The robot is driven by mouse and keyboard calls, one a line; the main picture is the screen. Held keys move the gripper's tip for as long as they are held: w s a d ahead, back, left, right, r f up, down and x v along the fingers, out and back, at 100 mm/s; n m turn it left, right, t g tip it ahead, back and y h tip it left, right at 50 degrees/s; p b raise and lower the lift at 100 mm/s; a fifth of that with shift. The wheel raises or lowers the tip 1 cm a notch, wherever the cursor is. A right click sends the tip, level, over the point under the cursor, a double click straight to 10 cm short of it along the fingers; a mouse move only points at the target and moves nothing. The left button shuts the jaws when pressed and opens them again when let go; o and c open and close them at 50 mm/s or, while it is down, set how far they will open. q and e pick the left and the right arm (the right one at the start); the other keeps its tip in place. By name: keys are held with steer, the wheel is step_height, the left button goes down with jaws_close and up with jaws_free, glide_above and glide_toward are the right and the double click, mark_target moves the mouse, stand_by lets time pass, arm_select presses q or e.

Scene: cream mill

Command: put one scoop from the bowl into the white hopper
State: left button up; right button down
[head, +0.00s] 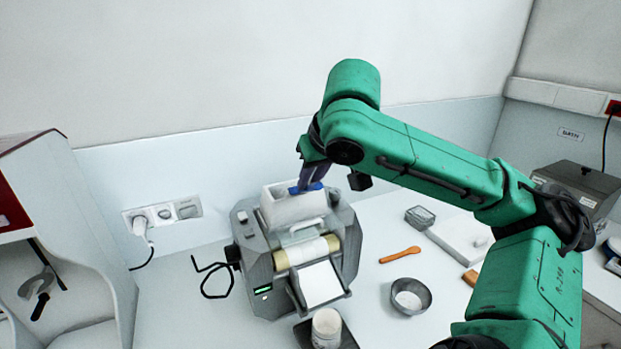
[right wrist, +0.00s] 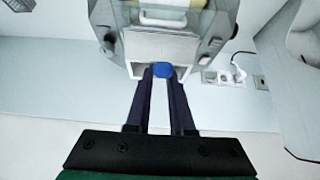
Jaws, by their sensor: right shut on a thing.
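The white hopper (head: 292,210) stands on top of a grey mill; it also shows in the right wrist view (right wrist: 165,46). My right gripper (head: 313,175) is above the hopper's back right part, its fingers pointing down. It is shut on a blue scoop (head: 306,188), whose blue part shows between the fingertips in the right wrist view (right wrist: 162,70). The scoop is at the hopper's open top; its bowl end and any load are hidden. The grey bowl (head: 424,293) stands on the table to the right of the mill, with white stuff in it. My left gripper is not in view.
The grey mill (head: 254,262) has a pale roller and a white front plate. A white jar (head: 326,325) stands on a dark tray before it. A wall socket (head: 164,213) is behind left.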

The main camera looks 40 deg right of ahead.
steer(key=shift+s+f, duration=0.1)
steer(key=shift+f, duration=0.05)
steer(key=shift+s+a+b, duration=0.1)
steer(key=shift+b, duration=0.2)
steer(key=shift+s, duration=0.15)
stand_by(0.5)
step_height(320, 180, up, 2)
steer(key=shift+r+p, duration=0.2)
steer(key=shift+p, duration=1)
step_height(320, 180, up, 4)
steer(key=p, duration=0.3)
steer(key=shift+p, duration=0.35)
steer(key=shift+f, duration=0.1)
